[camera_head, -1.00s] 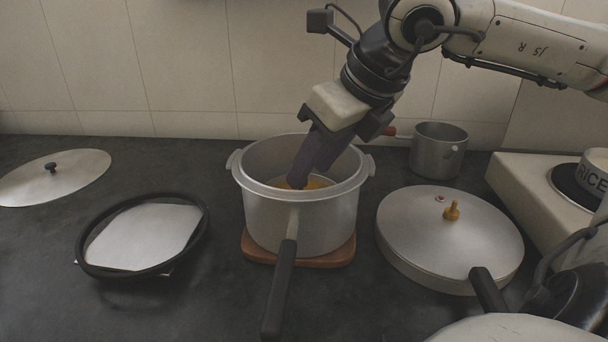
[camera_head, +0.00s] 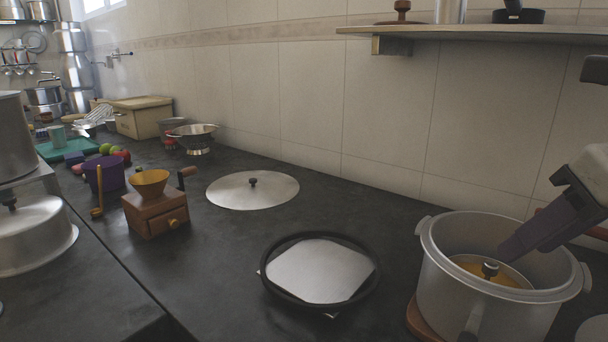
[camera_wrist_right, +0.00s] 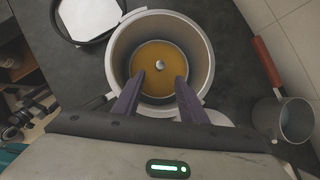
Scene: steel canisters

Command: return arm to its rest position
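My right gripper (camera_head: 509,249) reaches from the right edge of the head view into the large steel pot. In the right wrist view its two purple fingers (camera_wrist_right: 160,84) stand apart with nothing between them. They are over the pot (camera_wrist_right: 203,45), on either side of a round yellowish piece (camera_wrist_right: 160,54) with a metal knob (camera_wrist_right: 160,66) inside it. The pot also shows in the head view (camera_head: 450,270), where the knob (camera_head: 490,269) shows near the finger tips. My left gripper is not in view.
A black ring (camera_head: 271,285) around a pale plate lies left of the pot, with a flat lid (camera_head: 252,196) behind. A wooden grinder (camera_head: 157,215) and a purple pot (camera_head: 105,177) stand farther left. A shelf (camera_head: 480,34) overhangs at upper right. A small red-handled saucepan (camera_wrist_right: 284,121) stands beside the pot.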

